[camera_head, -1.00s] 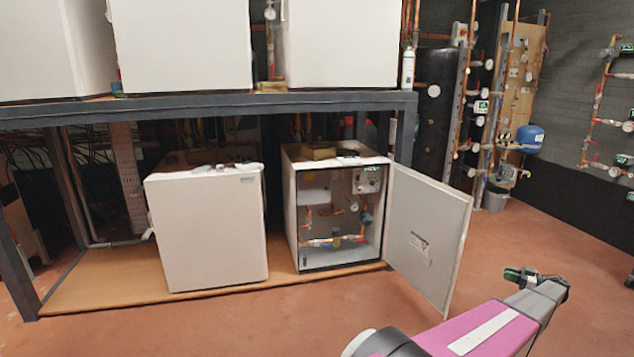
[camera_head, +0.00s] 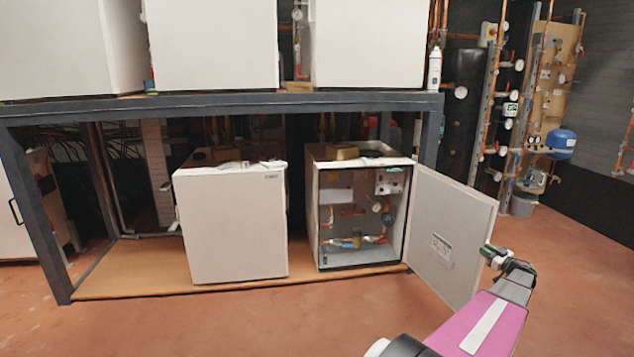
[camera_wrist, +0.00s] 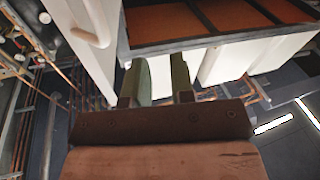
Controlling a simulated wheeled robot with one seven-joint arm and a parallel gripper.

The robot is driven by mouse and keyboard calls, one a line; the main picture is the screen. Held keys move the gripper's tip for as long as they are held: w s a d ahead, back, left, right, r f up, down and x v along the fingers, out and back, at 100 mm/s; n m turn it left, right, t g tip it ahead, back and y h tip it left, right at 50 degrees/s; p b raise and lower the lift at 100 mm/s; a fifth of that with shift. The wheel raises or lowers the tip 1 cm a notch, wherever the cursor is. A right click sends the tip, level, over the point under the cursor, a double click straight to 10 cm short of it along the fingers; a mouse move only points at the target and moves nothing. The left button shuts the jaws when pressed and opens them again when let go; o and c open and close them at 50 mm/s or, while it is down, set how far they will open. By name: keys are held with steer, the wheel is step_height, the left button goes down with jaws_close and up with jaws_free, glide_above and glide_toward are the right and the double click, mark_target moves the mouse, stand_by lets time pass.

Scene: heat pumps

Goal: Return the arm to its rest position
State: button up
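My arm, with a pink and white link, reaches up from the bottom right of the head view. My gripper (camera_head: 488,251) is at its end, in front of or beside the free edge of the open cabinet door (camera_head: 452,240); I cannot tell the distance between them. In the wrist view two greenish fingers of my gripper (camera_wrist: 161,62) stand apart with a gap between them. Nothing is held there.
The open heat pump cabinet (camera_head: 314,230) shows pipes and gauges inside. A closed white cabinet (camera_head: 232,230) stands left of it under the dark metal frame (camera_head: 230,103). Pipe boards and a blue tank (camera_head: 560,144) stand at the back right. Red floor (camera_head: 580,290) is clear at right.

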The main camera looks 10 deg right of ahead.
steer(key=w+a+r+m+h, duration=0.25)
steer(key=w+a+h, duration=0.2)
steer(key=a, duration=0.35)
steer(key=w+a+r+m+h, duration=0.1)
steer(key=w+a+m+h, duration=0.3)
steer(key=a, duration=0.3)
steer(key=w+a+f+m+g+h, duration=0.1)
steer(key=a+g+h, duration=0.1)
steer(key=a, duration=0.5)
steer(key=w+a+f+m+g+h, duration=0.1)
steer(key=a+g, duration=0.2)
steer(key=a, duration=0.4)
steer(key=s+a+f+g+y, duration=0.1)
steer(key=s+a+f+g, duration=0.2)
steer(key=a, duration=0.7)
steer(key=s+a+f+g+y, duration=0.1)
steer(key=s+a+g, duration=0.3)
steer(key=a, duration=0.6)
steer(key=s+a+n+g+y, duration=0.3)
steer(key=s+a+g, duration=0.3)
steer(key=s+a, duration=1.2)
steer(key=a+y, duration=0.1)
steer(key=a, duration=0.2)
steer(key=shift+a+f, duration=0.35)
steer(key=shift+a, duration=0.05)
steer(key=shift+d, duration=0.1)
